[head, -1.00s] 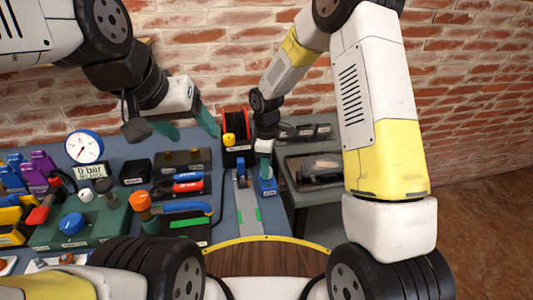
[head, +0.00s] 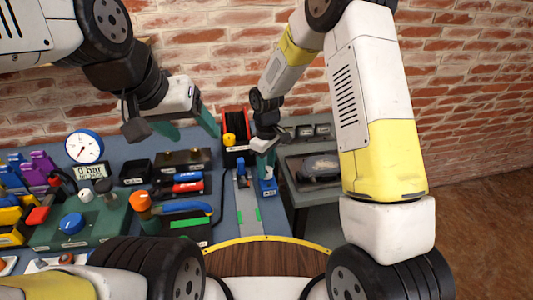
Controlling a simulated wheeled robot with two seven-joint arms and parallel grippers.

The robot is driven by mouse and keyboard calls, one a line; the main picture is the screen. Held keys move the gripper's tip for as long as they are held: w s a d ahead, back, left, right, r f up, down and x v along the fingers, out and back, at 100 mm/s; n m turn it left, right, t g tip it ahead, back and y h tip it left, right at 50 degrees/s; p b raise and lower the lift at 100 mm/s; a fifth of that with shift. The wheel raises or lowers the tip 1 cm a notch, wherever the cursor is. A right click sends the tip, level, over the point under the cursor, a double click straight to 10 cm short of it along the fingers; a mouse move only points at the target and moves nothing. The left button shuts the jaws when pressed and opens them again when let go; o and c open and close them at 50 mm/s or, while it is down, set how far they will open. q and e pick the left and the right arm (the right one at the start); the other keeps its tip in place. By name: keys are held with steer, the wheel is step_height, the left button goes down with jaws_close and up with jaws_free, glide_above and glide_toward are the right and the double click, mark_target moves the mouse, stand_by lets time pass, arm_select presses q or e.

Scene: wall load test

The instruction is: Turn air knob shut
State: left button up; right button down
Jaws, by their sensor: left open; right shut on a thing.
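A blue knob (head: 72,223) sits on a green box (head: 105,222) at the left of the bench. I cannot tell if it is the air knob. A round blue-rimmed gauge (head: 84,147) stands behind it, above a small display reading 0 bar (head: 92,171). My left gripper (head: 187,127) is open and empty, raised above the back of the bench, to the right of the gauge and well away from the knob. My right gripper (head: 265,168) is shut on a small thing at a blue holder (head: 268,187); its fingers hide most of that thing.
A tray with red and blue tools (head: 180,187) and an orange-and-blue tool (head: 180,207) lie mid-bench. A grey stand (head: 315,205) is at the right. A brick wall (head: 470,90) closes the back.

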steer(key=shift+w, duration=0.1)
steer(key=c, duration=0.9)
jaws_free()
steer(key=shift+r, duration=0.1)
step_height(320, 180, up, 8)
steer(key=shift+f, duration=0.15)
